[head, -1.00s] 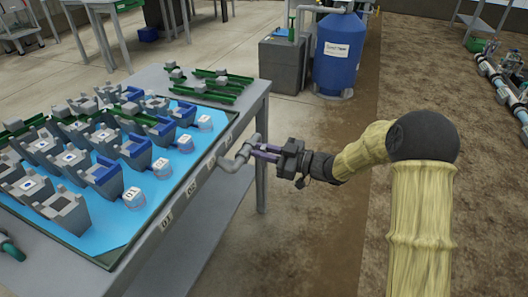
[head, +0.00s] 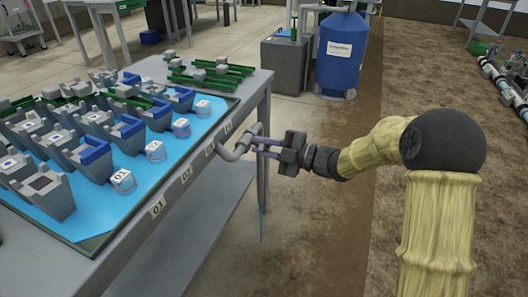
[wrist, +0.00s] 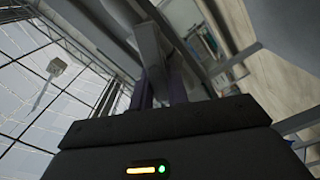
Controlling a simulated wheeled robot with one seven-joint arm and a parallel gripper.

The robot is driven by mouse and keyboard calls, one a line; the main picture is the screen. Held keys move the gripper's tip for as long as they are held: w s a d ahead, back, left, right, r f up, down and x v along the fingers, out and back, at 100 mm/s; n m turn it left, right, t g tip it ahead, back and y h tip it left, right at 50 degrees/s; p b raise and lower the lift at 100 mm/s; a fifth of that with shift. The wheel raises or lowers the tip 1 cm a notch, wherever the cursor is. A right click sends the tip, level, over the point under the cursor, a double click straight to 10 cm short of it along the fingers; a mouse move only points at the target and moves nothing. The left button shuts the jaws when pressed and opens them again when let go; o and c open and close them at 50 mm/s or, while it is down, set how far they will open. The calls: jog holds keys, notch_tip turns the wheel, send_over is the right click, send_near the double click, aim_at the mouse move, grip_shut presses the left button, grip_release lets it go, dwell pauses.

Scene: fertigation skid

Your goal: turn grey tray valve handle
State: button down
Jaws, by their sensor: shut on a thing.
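The grey tray valve handle (head: 240,147) is a bent grey bar at the right edge of the table, beside the blue tray (head: 95,238). My gripper (head: 262,146) is shut on its outer end, with the two purple fingers one above the other. In the wrist view the grey handle (wrist: 150,45) runs up from between the two fingers (wrist: 160,90). A thin blue stream (head: 262,225) hangs below the table edge under the handle. The valve body is not clearly seen.
Grey blocks, blue-topped holders and labelled clear cups (head: 123,181) stand in the tray. Green racks (head: 212,74) lie behind it. A blue tank (head: 341,50) stands at the back.

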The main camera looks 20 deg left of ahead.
jog(key=n+b, duration=0.1)
jog(key=f+n+b, duration=0.1)
jog(key=shift+s+n+b, duration=0.1)
jog(key=shift+n+b, duration=0.2)
jog(key=shift+n, duration=0.1)
jog(key=shift+f+n+b, duration=0.1)
jog(key=shift+n+b, duration=1)
jog(key=c, duration=1.4)
grip_release()
jog(key=shift+o, duration=0.2)
jog(key=shift+d, duration=0.1)
jog(key=s+d+p, duration=0.1)
jog(key=d+p, duration=0.5)
jog(key=d, duration=1.1)
jog(key=shift+s+d, duration=0.15)
jog(key=shift+s, duration=0.05)
